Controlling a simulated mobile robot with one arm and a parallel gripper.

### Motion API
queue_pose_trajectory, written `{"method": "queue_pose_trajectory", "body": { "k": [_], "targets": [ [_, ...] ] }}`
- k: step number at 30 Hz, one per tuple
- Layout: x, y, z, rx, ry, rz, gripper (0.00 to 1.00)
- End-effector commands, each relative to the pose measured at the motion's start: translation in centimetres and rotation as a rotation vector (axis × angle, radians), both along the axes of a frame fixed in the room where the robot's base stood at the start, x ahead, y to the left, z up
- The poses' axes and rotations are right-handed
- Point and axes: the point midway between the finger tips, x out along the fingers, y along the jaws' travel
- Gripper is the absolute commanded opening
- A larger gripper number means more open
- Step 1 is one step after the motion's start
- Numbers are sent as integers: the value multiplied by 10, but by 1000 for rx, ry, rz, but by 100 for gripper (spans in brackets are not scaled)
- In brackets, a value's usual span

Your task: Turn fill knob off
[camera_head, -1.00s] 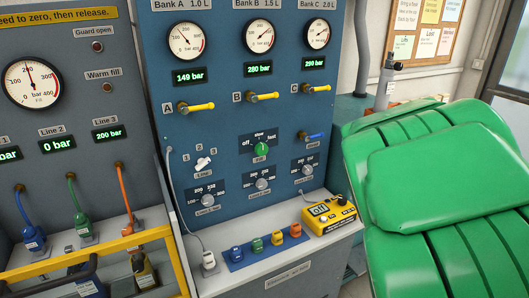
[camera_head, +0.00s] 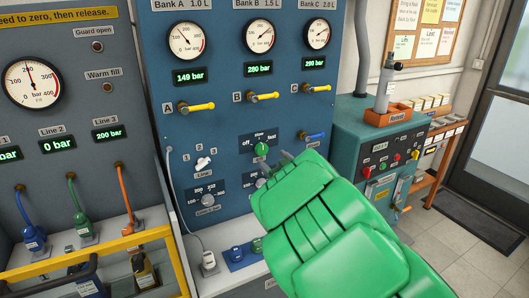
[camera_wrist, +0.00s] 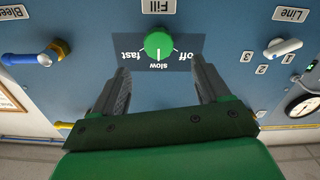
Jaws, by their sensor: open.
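The green fill knob (camera_head: 262,149) sits on the blue panel under the bank valves. In the wrist view, which is upside down, the knob (camera_wrist: 158,45) shows a white pointer line toward "slow", between "off" and "fast". My gripper (camera_head: 275,161) is close to the knob, just below and right of it in the head view. In the wrist view my gripper (camera_wrist: 162,76) is open and empty. Its two fingers stand apart to either side of the knob's line, with the tips short of the knob.
The white line selector (camera_head: 204,162) is left of the knob and the blue bleed handle (camera_head: 314,136) is right of it. Yellow bank valve handles (camera_head: 264,97) stick out above.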

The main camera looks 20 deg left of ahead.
Motion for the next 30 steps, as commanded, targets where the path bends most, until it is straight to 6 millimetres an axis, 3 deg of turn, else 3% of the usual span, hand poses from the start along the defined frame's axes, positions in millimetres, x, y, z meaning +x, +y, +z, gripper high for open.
{"method": "queue_pose_trajectory", "body": {
  "k": [21,30],
  "targets": [
    [46,45,0,-1,0,-1,76],
    [54,51,0,-3,1,-6,76]
  ]
}}
